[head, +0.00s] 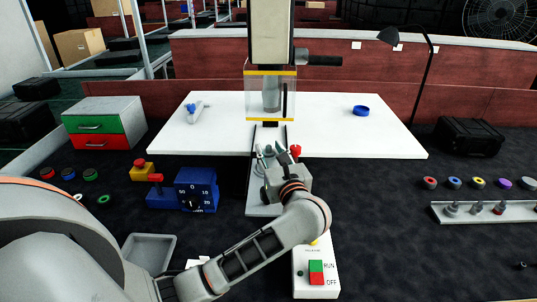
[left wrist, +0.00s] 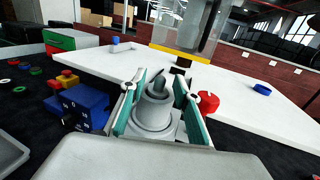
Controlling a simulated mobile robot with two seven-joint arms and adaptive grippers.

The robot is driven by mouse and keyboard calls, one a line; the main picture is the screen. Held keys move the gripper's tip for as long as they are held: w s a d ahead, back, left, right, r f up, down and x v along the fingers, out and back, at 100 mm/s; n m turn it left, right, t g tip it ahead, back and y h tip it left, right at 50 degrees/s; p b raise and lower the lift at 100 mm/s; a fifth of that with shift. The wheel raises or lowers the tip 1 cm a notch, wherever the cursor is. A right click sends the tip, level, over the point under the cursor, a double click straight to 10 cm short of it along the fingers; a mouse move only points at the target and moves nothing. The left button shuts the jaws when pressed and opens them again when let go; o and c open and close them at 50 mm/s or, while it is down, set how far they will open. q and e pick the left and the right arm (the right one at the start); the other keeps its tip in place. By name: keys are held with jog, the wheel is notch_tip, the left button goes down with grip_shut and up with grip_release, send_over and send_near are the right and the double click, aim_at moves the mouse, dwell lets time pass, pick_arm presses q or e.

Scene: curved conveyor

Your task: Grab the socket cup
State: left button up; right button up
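A grey stepped cylinder (left wrist: 152,112), which looks like the socket cup, stands upright between the fingers of my left gripper (left wrist: 160,77) in the left wrist view. The teal finger pads are apart, one on each side of it. I cannot tell whether they touch it. In the head view my left gripper (head: 272,155) is over the base plate (head: 262,211) of the press (head: 270,92), below its clear guard. The gripper largely hides the cylinder there. My right gripper is not in view.
A blue dial box (head: 196,190) and red-topped buttons stand left of the press. A white RUN/OFF switch box (head: 316,272) is in front. A rack (head: 480,214) with several metal parts lies at the right. A white board (head: 345,140) spans the back, with a blue ring (head: 361,111).

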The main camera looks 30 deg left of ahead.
pick_arm(q)
grip_shut()
jog(key=shift+r, duration=0.1)
